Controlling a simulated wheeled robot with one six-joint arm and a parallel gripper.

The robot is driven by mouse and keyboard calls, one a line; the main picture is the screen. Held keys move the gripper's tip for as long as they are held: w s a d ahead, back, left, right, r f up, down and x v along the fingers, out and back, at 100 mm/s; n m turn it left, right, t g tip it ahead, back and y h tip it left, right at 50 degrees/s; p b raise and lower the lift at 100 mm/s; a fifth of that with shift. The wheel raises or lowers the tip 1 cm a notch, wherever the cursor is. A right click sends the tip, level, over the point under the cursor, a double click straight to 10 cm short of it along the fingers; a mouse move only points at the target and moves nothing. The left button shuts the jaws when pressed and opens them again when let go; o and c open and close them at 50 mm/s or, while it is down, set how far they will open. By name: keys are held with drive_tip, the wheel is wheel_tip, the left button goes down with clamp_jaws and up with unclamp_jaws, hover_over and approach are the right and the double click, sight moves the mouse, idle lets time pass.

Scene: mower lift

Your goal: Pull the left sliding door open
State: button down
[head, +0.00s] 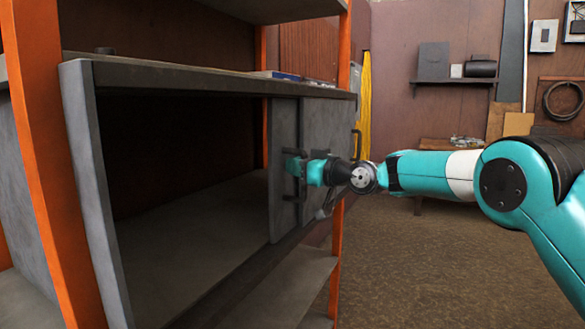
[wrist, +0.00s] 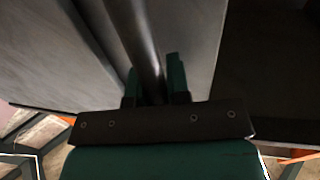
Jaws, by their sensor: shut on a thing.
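The left sliding door (head: 283,128) is a grey panel at the right part of the cabinet, overlapping the right door (head: 322,125). The left half of the cabinet stands wide open and its dark inside shows. My gripper (head: 293,167) is at the door's front, shut on its dark upright handle (wrist: 138,35). In the wrist view the handle bar runs down between the two green fingers of my gripper (wrist: 154,85). The gripped part of the handle is mostly hidden by the fingers.
The grey cabinet (head: 84,170) sits in an orange-post rack (head: 42,160) with a lower shelf (head: 285,290) beneath. The right door has its own dark handle (head: 357,143). A wall shelf (head: 455,81) hangs at the back. The floor (head: 430,260) at right is clear.

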drive_tip(key=shift+w+d+f, duration=0.1)
drive_tip(key=shift+d, duration=0.05)
drive_tip(key=c, duration=1.1)
unclamp_jaws()
drive_tip(key=b+v, duration=0.4)
drive_tip(key=v, duration=1.3)
drive_tip(key=shift+s+b, duration=0.3)
drive_tip(key=shift+b, duration=0.1)
drive_tip(key=s+a+m+g+h+p, duration=0.2)
drive_tip(key=s+g+h+p, duration=0.5)
drive_tip(key=s, duration=1.2)
drive_tip(key=s+d+f+m+g+h+p, duration=0.1)
drive_tip(key=s+d+f+h+p, duration=0.1)
drive_tip(key=s, duration=0.7)
drive_tip(key=s+d+f+m+g+h+p, duration=0.1)
drive_tip(key=s+d+f+g+p, duration=0.1)
drive_tip(key=s+d, duration=0.3)
drive_tip(key=s, duration=0.4)
drive_tip(key=shift+d+f+h, duration=0.25)
drive_tip(key=shift+f+h, duration=0.05)
drive_tip(key=shift+h, duration=0.1)
